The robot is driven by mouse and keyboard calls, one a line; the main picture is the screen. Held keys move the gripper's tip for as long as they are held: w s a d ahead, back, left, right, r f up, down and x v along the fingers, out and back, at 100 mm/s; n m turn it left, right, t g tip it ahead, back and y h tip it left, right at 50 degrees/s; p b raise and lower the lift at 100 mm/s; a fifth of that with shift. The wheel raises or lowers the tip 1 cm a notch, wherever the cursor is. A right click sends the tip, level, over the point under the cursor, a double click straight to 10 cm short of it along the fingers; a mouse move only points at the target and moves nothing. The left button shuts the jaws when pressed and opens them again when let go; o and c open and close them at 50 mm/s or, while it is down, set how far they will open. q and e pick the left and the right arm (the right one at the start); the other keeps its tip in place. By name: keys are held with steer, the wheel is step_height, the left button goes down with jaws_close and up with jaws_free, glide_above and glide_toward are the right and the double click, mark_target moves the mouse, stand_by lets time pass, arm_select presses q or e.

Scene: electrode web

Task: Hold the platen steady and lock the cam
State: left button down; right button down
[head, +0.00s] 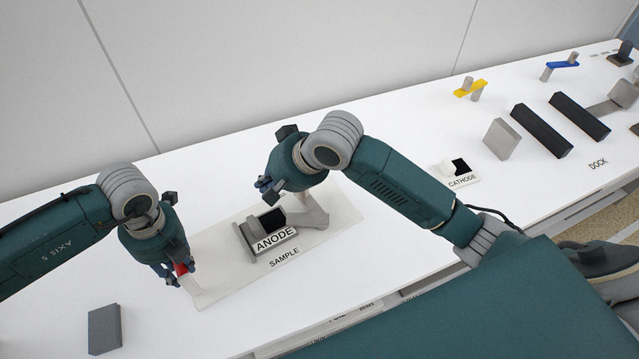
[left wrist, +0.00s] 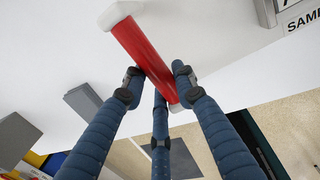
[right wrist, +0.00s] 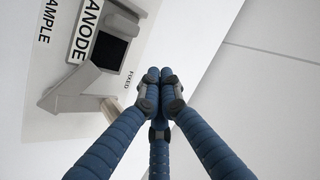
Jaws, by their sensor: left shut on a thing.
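The grey fixture labelled ANODE (head: 268,233), with a black block (head: 272,219) in it, sits on a pale base plate marked SAMPLE (head: 318,238). My left gripper (head: 175,272) is at the plate's left end, its fingers closed around a red bar (left wrist: 142,50) with a pale end; the bar is mostly hidden in the head view. My right gripper (head: 264,184) is behind the fixture. In the right wrist view its fingertips (right wrist: 160,80) are together with nothing seen between them, beside the fixture's grey arm (right wrist: 75,93) and the word FIXED. I cannot tell which part is the cam.
A grey block (head: 104,329) lies at the front left. Towards the right are a CATHODE holder (head: 461,181), a grey slab (head: 502,138), black bars (head: 541,131), and yellow (head: 470,89) and blue (head: 562,65) pieces. A wall (head: 270,60) runs behind the table.

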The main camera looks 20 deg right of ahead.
steer(key=a+f+m+t+y, duration=0.1)
steer(key=a+m+y, duration=0.1)
steer(key=m+t+h, duration=0.2)
steer(key=m+t, duration=0.7)
steer(key=m, duration=0.2)
glide_above(308, 200)
steer(key=d, duration=0.1)
steer(key=s+d+f+n+t+h, duration=0.1)
steer(key=s+d+f, duration=0.2)
steer(key=s+d, duration=0.15)
steer(key=s+d+f+t+h, duration=0.1)
steer(key=s+d+f, duration=0.2)
steer(key=s, duration=0.3)
steer(key=w, duration=0.6)
steer(key=w+a, duration=0.1)
steer(key=w, duration=0.3)
steer(key=shift+r, duration=0.35)
steer(key=a, duration=0.2)
steer(key=shift+a+f, duration=0.15)
steer(key=shift+a, duration=0.85)
steer(key=shift+w, duration=0.1)
steer(key=shift+a+n+y, duration=0.2)
steer(key=shift+n+y, duration=0.3)
